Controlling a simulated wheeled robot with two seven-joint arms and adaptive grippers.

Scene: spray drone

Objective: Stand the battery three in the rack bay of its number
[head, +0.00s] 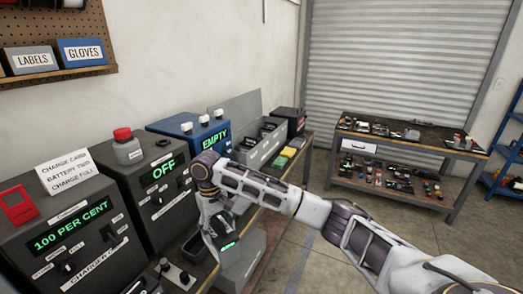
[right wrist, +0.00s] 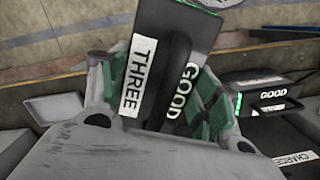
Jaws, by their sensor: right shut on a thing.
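Battery three (right wrist: 145,65) is a dark block with white THREE and GOOD labels and a green light at its top edge. In the right wrist view my right gripper (right wrist: 165,100) is shut on it, with green pads on both sides. In the head view my right gripper (head: 222,222) is low over the front edge of the bench, and its arm hides part of the bench. A grey box with dark compartments (head: 250,158) stands further back; it may be the rack, but I cannot read any bay numbers. My left gripper is out of view.
Another dark block labelled GOOD (right wrist: 262,92) with a green light sits right of the held battery. Charger 1 (head: 75,240) reads 100 PER CENT, a second dark unit (head: 152,185) reads OFF, and a blue unit (head: 190,135) reads EMPTY. A cluttered table (head: 455,152) stands beyond open floor.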

